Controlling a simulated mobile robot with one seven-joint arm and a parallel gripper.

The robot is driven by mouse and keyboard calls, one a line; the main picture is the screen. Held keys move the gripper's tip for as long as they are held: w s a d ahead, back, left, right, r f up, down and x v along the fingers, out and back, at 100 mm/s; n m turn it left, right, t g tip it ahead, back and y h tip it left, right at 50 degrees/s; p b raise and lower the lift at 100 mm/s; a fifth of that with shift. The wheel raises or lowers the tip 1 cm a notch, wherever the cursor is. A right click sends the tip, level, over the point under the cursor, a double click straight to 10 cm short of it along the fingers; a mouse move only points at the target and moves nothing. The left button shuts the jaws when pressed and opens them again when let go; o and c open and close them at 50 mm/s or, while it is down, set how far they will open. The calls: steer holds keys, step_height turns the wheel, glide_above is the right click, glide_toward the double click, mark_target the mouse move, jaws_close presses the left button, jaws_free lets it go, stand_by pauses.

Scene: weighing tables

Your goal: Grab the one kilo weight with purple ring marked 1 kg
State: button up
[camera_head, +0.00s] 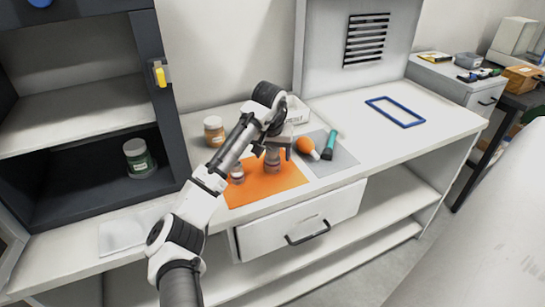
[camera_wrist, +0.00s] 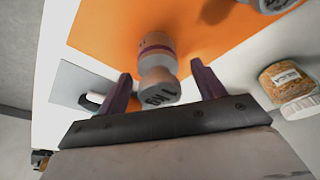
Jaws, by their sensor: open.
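The weight with a purple ring (camera_wrist: 156,50) stands on the orange mat in the wrist view. It has a grey metal body and a knob with dark marking that looks upside down, with a "1" readable. In the head view this weight (camera_head: 272,160) is directly below my gripper (camera_head: 271,146). My gripper (camera_wrist: 162,75) is open in the wrist view, its purple-grey fingers on either side of the knob, with a visible gap at each side. Contact with the weight is not visible. The orange mat (camera_head: 255,191) lies on the white counter.
A second, smaller weight (camera_head: 237,174) stands on the mat's left part. A brown jar (camera_head: 214,132) and a white tray (camera_head: 298,112) stand behind. The counter near the blue frame (camera_head: 397,123) is mostly clear.

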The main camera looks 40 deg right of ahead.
steer(key=shift+d+f, duration=0.1)
steer(key=shift+f, duration=0.4)
steer(key=shift+c, duration=0.2)
jaws_close()
steer(key=shift+w+r, duration=0.1)
steer(key=shift+r, duration=0.05)
